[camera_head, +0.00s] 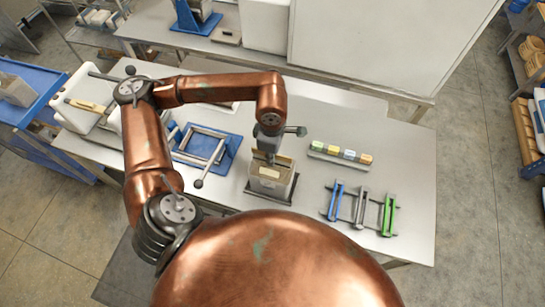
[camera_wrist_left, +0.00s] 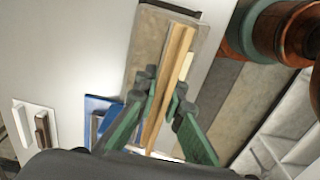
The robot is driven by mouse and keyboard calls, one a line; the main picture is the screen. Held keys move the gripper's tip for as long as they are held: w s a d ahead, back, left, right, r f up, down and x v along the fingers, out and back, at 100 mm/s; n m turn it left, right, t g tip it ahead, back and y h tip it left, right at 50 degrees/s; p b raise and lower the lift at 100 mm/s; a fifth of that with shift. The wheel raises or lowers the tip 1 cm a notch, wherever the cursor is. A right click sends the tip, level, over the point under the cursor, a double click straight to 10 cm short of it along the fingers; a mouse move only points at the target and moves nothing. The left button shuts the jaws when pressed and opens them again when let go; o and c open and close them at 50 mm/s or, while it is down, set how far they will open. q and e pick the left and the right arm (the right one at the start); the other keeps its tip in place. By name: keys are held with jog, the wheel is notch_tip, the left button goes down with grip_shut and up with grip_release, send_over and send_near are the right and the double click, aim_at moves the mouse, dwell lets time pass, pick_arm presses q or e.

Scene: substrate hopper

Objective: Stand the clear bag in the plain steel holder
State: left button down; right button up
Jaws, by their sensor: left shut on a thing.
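The clear bag (camera_head: 270,183), a grey-brown block with a pale label, stands upright at the middle of the table. A dark steel base (camera_head: 252,192) shows around its foot; how deep the bag sits in it is hidden. My left gripper (camera_head: 270,158) is above the bag, pointing down, shut on its tan top edge. In the left wrist view, the green fingers (camera_wrist_left: 160,105) hold the tan strip (camera_wrist_left: 172,70) from both sides, with the bag's grey-brown body (camera_wrist_left: 150,45) beyond. My right gripper is not in view.
A blue holder with a steel frame (camera_head: 208,148) lies left of the bag. A rack of several coloured blocks (camera_head: 340,154) and a rack of blue, grey and green clips (camera_head: 361,208) are to the right. The table's far right is clear.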

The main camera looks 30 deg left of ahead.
pick_arm(q)
jog(key=c, duration=2)
grip_release()
jog(key=shift+o, duration=0.2)
notch_tip(320, 180, up, 12)
